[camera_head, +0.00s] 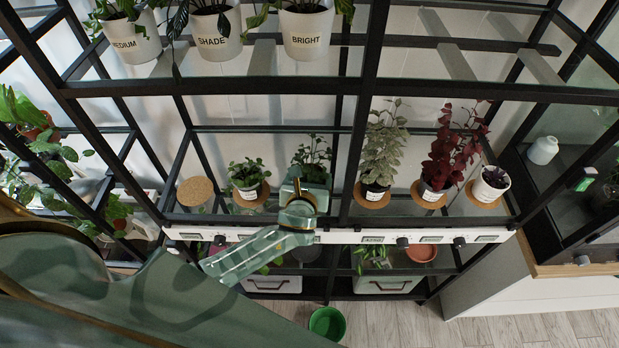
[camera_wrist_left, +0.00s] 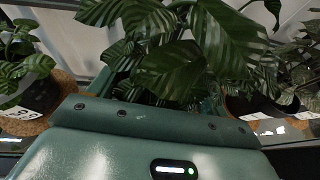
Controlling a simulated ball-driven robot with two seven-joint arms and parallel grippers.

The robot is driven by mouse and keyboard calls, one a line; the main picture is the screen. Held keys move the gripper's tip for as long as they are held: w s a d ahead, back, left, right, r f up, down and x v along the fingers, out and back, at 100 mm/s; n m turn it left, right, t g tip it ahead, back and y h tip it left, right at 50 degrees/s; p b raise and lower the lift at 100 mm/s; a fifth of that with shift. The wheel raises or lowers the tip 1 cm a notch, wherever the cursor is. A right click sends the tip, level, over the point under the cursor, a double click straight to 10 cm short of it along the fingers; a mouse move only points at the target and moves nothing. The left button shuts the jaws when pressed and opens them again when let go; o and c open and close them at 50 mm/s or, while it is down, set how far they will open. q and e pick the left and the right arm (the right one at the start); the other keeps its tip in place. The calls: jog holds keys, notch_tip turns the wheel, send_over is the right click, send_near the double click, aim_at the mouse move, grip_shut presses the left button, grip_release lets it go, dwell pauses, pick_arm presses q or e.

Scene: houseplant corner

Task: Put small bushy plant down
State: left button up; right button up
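A small bushy plant (camera_head: 312,153) with dark green leaves stands at the middle shelf, directly behind my left gripper (camera_head: 299,197). In the left wrist view its broad, striped leaves (camera_wrist_left: 170,65) fill the space just beyond the gripper body. Its pot and my fingertips are hidden, so I cannot tell whether the gripper is closed on the pot or whether the pot rests on the shelf. My left arm reaches in from the lower left. My right gripper is not in view.
An empty cork mat (camera_head: 195,190) lies at the shelf's left end. A leafy potted plant (camera_head: 248,174) stands close left; a pale-leaved plant (camera_head: 380,145), a red-leaved plant (camera_head: 452,150) and a small white pot (camera_head: 490,186) stand right. Black shelf posts (camera_head: 363,110) frame the bay.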

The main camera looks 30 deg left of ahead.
pick_arm(q)
jog(key=o, duration=0.3)
jog(key=shift+s+r, duration=0.1)
jog(key=shift+r, duration=0.1)
jog(key=p+v, duration=0.2)
jog(key=v, duration=0.9)
jog(key=shift+s+d+r, duration=0.1)
jog(key=shift+s+r, duration=0.05)
jog(key=shift+s, duration=0.25)
